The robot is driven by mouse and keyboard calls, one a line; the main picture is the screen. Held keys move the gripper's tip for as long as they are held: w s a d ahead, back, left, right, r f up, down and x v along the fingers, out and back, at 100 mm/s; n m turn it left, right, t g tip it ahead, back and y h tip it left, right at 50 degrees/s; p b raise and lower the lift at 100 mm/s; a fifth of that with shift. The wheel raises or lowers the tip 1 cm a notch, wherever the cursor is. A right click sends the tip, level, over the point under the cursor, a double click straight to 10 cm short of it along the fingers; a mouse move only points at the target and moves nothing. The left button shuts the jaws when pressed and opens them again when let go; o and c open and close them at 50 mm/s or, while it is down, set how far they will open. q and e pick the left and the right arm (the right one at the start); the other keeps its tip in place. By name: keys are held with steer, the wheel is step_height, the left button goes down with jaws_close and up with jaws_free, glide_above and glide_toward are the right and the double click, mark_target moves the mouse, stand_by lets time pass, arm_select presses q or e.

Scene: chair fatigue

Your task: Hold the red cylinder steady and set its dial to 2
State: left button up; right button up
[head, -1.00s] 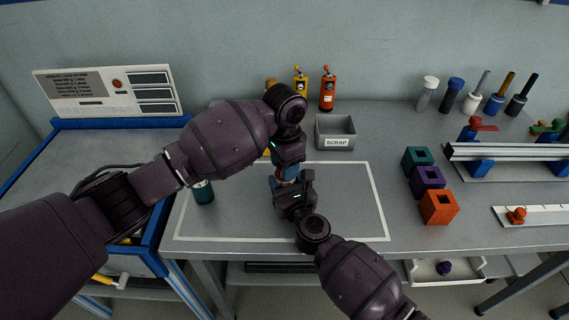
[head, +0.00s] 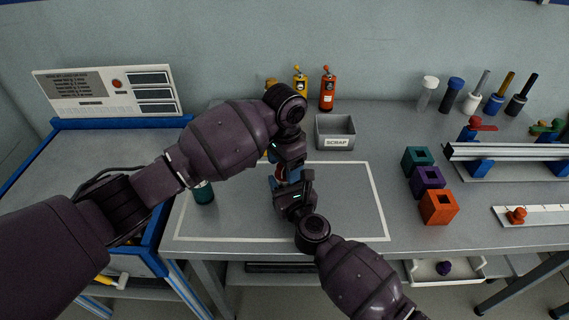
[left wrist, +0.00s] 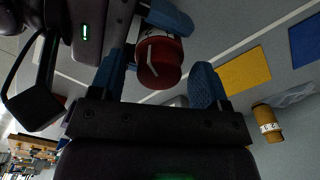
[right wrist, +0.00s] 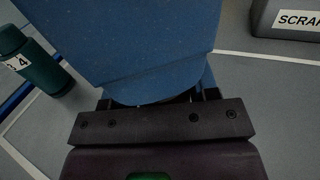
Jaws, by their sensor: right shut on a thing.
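The red cylinder (left wrist: 158,62) shows in the left wrist view, its round end bearing a white bent line. Its side carries a pale band; I cannot read a dial number. My right gripper is shut on it, with a blue finger (left wrist: 168,18) beside the cylinder; in the right wrist view this gripper (right wrist: 150,95) hides it. My left gripper (left wrist: 158,85) is open, its blue fingers on either side of the cylinder's end with gaps showing. In the head view, my left gripper (head: 289,168) is just above my right gripper (head: 284,186), and the cylinder is mostly hidden between them.
A teal cylinder (head: 203,192) stands left of my grippers, inside the white outline. A grey scrap bin (head: 335,132) stands behind them. Teal, purple and orange blocks (head: 438,207) stand to the right. A yellow cylinder (left wrist: 267,122) is near my left gripper's view edge.

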arm_select(q)
step_height(320, 180, up, 12)
stand_by(0.7)
arm_select(e)
steer(key=o, duration=1.2)
steer(key=shift+s, duration=0.1)
